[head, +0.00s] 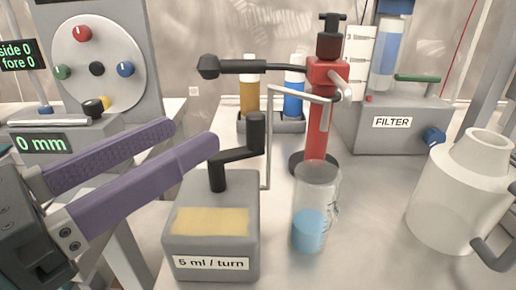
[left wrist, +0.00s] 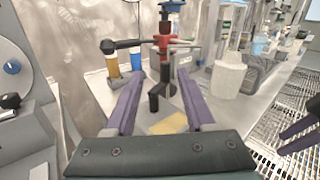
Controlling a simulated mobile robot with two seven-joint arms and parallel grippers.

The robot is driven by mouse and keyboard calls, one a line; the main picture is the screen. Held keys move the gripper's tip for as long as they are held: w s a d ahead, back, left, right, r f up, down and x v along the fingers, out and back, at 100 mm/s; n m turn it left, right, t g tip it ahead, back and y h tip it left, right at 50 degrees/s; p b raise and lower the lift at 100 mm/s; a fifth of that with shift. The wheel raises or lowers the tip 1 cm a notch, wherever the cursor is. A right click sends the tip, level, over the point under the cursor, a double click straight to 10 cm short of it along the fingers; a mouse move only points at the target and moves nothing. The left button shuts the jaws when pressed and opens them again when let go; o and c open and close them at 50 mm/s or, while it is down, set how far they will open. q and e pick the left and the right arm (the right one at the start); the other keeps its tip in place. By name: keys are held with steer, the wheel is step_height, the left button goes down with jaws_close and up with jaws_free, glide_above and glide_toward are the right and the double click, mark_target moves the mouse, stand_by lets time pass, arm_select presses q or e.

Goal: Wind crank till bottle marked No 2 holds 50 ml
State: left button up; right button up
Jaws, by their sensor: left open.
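A grey box (head: 208,262) labelled "5 ml / turn" has a yellow panel and a black crank (head: 235,160) with an upright handle on top. A clear glass vessel (head: 317,185) stands right of the box, its lower part filled with blue liquid. Its marks are too small to read, and no "No 2" shows. A bent grey tube ends above it. My left gripper (head: 194,136), with purple fingers, is open and empty, left of the crank handle. In the left wrist view, the crank (left wrist: 155,100) appears between the fingers. A purple finger (left wrist: 302,140) at that view's right edge seems to be my right gripper's.
A red stand (head: 320,125) with a black lever rises behind the vessel. An amber bottle (head: 249,97) and a blue bottle (head: 294,94) stand in a rack behind. A white jug (head: 455,205) is at right, with a FILTER box (head: 375,135) behind. A dial panel (head: 100,65) stands left.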

mark_target(249, 127)
arm_select(q)
steer(key=shift+s+d+f+m+g, duration=0.15)
steer(key=shift+f+m, duration=0.1)
steer(key=shift+f, duration=0.15)
steer(key=shift+w+d+f+m+g, duration=0.15)
steer(key=shift+f+m, duration=0.1)
steer(key=shift+f, duration=0.15)
steer(key=shift+w+d, duration=0.1)
steer(key=p+x, duration=0.1)
steer(key=x, duration=0.8)
steer(key=shift+d+r, duration=0.1)
steer(key=shift+d, duration=0.1)
jaws_close()
